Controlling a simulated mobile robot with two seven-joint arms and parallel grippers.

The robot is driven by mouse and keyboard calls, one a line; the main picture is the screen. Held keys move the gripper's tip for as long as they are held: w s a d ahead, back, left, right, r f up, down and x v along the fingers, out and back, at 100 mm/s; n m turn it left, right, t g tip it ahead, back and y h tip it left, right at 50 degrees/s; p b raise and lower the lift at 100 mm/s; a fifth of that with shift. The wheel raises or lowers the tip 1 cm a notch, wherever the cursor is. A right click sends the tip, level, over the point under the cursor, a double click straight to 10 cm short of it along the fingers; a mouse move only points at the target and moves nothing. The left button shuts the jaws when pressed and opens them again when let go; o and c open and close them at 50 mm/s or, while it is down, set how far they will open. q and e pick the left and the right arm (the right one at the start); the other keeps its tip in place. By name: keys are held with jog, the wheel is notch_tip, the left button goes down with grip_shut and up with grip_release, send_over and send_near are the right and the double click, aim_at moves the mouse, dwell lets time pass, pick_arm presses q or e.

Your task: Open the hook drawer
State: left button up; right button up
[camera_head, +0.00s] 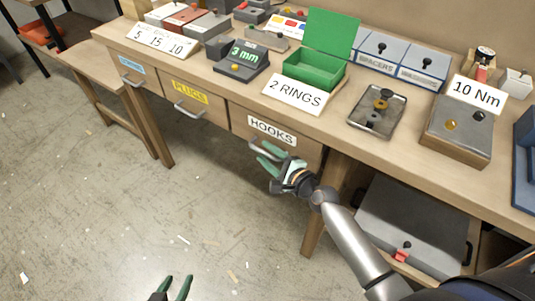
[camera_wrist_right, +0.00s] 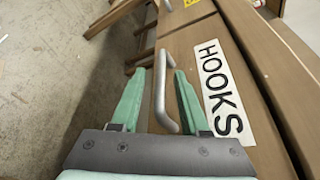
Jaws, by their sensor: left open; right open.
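The hook drawer (camera_head: 285,142) is the rightmost of the drawers under the bench top and looks shut. It bears a white HOOKS label (camera_head: 272,130), which also shows in the right wrist view (camera_wrist_right: 222,88). Its grey bar handle (camera_wrist_right: 160,95) lies between the two green fingers of my right gripper (camera_wrist_right: 160,88), which is open around it. In the head view my right gripper (camera_head: 268,158) is at the drawer front and partly covers the handle. I cannot tell whether a finger touches the handle. My left gripper (camera_head: 173,285) is open and empty, low over the floor.
The PLUGS drawer (camera_head: 192,100) and another labelled drawer lie to the left. On the bench stand a green box (camera_head: 315,68), a 2 RINGS sign (camera_head: 297,93) and a metal tray (camera_head: 378,110). A grey case (camera_head: 415,220) sits below, right. The floor before the drawers is mostly clear.

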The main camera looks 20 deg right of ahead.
jog(key=shift+c, duration=0.4)
grip_shut()
dwell(0.9)
